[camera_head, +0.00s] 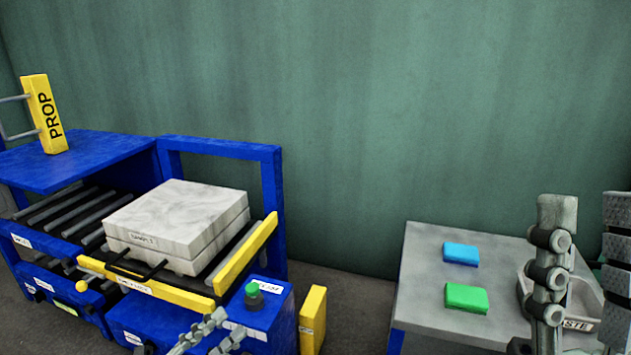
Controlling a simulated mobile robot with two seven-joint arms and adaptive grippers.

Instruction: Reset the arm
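My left gripper (216,333) is at the bottom edge, in front of the blue press's control box (262,315) with its green button (253,293). Its two grey fingers are apart, with nothing seen between them. My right gripper (585,262) is at the right edge, large and close to the camera. Its two fingers point up, spread apart and empty, in front of the grey table's right part. The fingers hide part of a grey tray (527,285) whose label is partly covered. The rest of both arms is mostly out of view.
A pale block (178,215) marked as a sample sits on the press rollers behind a yellow bar (150,290). A yellow PROP block (45,115) stands on the blue shelf (75,165). Blue (461,253) and green (466,298) blocks lie on the grey table (425,290).

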